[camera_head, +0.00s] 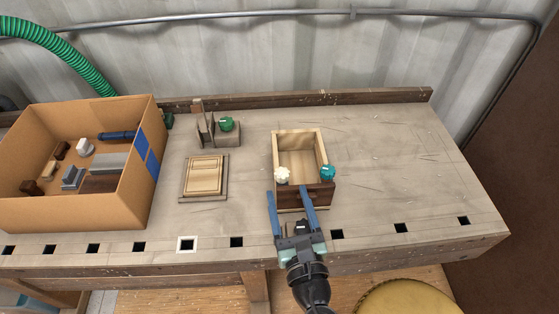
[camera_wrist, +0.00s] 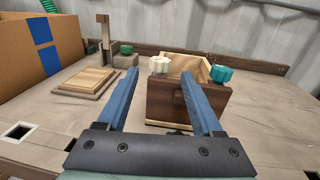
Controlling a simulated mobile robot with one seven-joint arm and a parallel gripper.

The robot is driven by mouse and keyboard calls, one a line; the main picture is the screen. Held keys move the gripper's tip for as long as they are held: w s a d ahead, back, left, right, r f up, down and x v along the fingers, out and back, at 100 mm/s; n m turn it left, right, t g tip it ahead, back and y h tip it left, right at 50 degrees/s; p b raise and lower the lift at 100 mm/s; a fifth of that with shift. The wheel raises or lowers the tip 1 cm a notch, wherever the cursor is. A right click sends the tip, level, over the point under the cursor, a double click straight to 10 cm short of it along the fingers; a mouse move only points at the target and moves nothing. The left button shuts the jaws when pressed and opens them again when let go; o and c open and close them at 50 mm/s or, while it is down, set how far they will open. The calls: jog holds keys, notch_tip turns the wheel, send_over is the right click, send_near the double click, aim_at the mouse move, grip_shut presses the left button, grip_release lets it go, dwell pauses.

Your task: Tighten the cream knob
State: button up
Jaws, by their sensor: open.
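The cream knob (camera_head: 282,174) sits at the front left top corner of a small open wooden box (camera_head: 320,150) on the workbench. A teal knob (camera_head: 328,172) sits at its front right corner. In the wrist view the cream knob (camera_wrist: 159,65) shows between the two fingers, farther off, and the teal knob (camera_wrist: 221,73) is right of the right finger. My gripper (camera_head: 289,190) is open and empty, its blue fingers pointing toward the box's dark front. It also fills the lower middle of the wrist view (camera_wrist: 163,84). The right finger hides part of the box front.
A cardboard box (camera_head: 150,180) with several small parts stands at the left. A wooden panel (camera_head: 205,177) lies left of the wooden box. A grey fixture with a green knob (camera_head: 226,124) stands behind the panel. The bench (camera_head: 400,170) is clear at the right.

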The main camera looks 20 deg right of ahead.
aim_at(281, 169)
jog(key=w, duration=0.3)
jog(key=w+d, duration=0.1)
jog(key=w, duration=0.5)
jog(key=shift+w+d, duration=0.25)
jog(key=shift+d, duration=0.05)
grip_shut()
